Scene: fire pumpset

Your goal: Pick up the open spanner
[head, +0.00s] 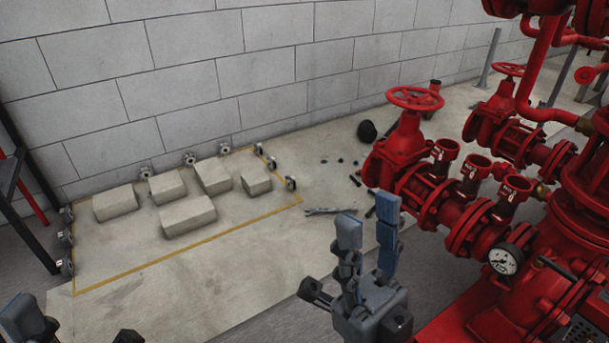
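The open spanner (328,211) is a thin grey metal tool lying flat on the concrete floor, just outside the right end of the yellow line. My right gripper (368,212) points up in the picture with its two blue-grey fingers apart and nothing between them. Its fingertips appear just right of the spanner. The spanner's right end is close to the left finger in the picture, but I cannot tell the height between them. My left gripper (24,318) shows only in part at the bottom left corner, and its opening is cut off.
A red pump assembly (430,195) with valves and a gauge fills the right side. Several pale blocks (188,216) stand inside the yellow-lined area. Small dark parts (356,180) lie by the pump. A block wall (250,70) closes the back. Floor left of the spanner is clear.

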